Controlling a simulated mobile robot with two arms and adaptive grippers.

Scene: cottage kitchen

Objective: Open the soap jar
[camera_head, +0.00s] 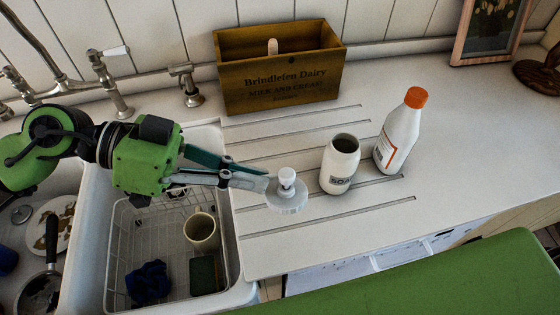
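The soap jar (341,170) is a white jar with a dark "SOAP" label, standing upright on the ribbed white drainboard. Its round mouth is uncovered and dark inside. A pale round lid (289,204) with a white knob is left of the jar and apart from it, knob up. My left gripper (270,182) reaches in from the left, its fingers closed together at the lid's knob. I cannot tell whether the lid touches the drainboard. My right gripper is not in view.
A white bottle with an orange cap (397,137) stands close right of the jar. A wooden dairy box (280,88) is behind. The sink (231,255) at left holds a wire rack and a mug (201,233). The drainboard in front of the jar is clear.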

